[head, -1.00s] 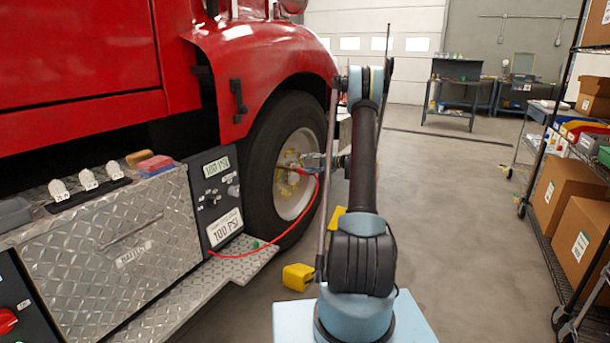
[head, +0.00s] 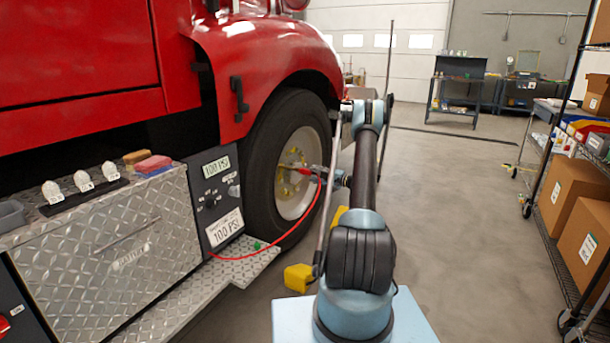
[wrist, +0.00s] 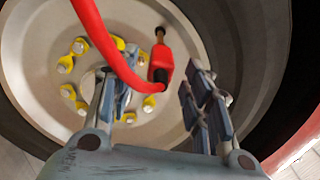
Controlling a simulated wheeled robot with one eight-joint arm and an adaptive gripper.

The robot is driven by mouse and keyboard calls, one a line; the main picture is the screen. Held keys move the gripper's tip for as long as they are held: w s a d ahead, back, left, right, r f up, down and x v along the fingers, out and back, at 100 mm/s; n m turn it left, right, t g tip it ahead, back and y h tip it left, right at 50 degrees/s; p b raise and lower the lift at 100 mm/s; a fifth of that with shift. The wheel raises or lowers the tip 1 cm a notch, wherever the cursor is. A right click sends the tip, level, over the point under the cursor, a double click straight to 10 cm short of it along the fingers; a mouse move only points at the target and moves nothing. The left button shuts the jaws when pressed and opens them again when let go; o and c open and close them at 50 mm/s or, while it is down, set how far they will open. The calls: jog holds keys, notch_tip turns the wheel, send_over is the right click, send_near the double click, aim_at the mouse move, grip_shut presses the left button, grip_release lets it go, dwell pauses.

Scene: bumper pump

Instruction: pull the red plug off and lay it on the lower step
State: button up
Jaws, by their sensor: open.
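The red plug (wrist: 161,60) sits on the wheel's thin valve stem in the wrist view. A red hose (wrist: 96,35) loops in front of the wheel; in the head view it runs from the plug (head: 305,170) down to the lower step (head: 240,268). My gripper (wrist: 163,88) is open, with one finger to each side of the plug's dark lower end. The plug's red body lies just beyond the fingertips. In the head view my gripper (head: 323,172) is close to the wheel hub, small and partly blended with the plug.
The tyre (head: 262,150) and yellow-marked wheel nuts (wrist: 64,66) surround the plug. A panel reading 100 PSI (head: 217,195) stands above the step. Yellow chocks (head: 298,278) are on the floor. A small green item (head: 257,245) is on the step.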

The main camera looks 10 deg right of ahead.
aim_at(303, 171)
jog(key=shift+d, duration=0.25)
jog(key=shift+w+a, duration=0.1)
jog(key=shift+x, duration=4.25)
grip_shut()
jog(key=shift+d, duration=0.3)
jog(key=shift+v, duration=2.75)
jog(key=shift+r, duration=0.1)
